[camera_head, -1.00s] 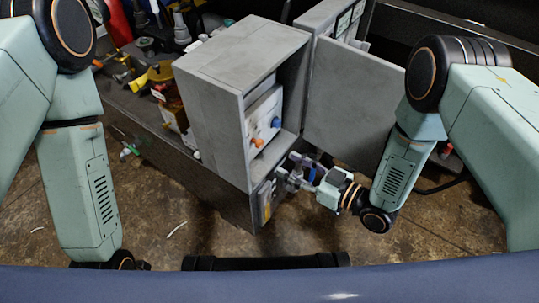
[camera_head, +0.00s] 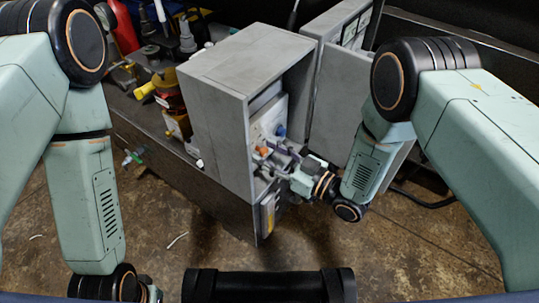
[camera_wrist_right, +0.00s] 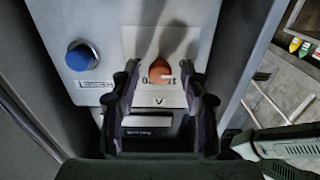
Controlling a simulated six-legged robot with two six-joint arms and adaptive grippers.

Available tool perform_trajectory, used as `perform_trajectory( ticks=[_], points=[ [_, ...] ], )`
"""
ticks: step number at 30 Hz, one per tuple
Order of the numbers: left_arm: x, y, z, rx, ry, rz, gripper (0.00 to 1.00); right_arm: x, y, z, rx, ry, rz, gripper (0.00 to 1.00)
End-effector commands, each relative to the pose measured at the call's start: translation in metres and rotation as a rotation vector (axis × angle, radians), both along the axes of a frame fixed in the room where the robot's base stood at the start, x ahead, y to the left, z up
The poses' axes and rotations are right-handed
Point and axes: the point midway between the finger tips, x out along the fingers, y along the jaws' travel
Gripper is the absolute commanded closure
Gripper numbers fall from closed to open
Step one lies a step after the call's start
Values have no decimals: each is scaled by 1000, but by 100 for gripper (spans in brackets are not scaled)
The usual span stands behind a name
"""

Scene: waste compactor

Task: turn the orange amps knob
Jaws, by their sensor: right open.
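The orange amps knob (camera_wrist_right: 159,70) sits on the white panel inside the grey box (camera_head: 222,110). In the right wrist view it lies between and just beyond the two fingertips of my right gripper (camera_wrist_right: 158,78), which is open. In the head view the knob (camera_head: 262,151) shows small at the left of the right gripper (camera_head: 274,159), whose fingers reach into the box opening. I cannot tell whether the fingers touch the knob. My left arm hangs at the left of the head view; its gripper fingers are not visible.
A blue button (camera_wrist_right: 81,56) is left of the knob in the wrist view, with a label below it. The box walls stand close on both sides. The open grey door (camera_head: 335,105) hangs right of the opening, near my right arm. Cluttered equipment (camera_head: 165,85) stands behind left.

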Motion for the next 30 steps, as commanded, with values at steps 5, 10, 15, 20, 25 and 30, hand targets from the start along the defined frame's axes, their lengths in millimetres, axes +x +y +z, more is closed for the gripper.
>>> perform_trajectory(
  ticks=[5,10,15,20,25,30],
  points=[
    [0,0,0,0,0,0,79,-1,0,0,0,0,-1,54],
    [0,0,0,0,0,0,79,-1,0,0,0,1,-1,68],
    [0,0,0,0,0,0,79,-1,0,0,0,1,-1,82],
    [0,0,0,0,0,0,79,-1,0,0,0,1,-1,96],
    [0,0,0,0,0,0,79,-1,-1,0,0,1,-1,100],
    [0,0,1,0,0,0,79,-1,-1,0,7,13,-2,100]
  ],
)
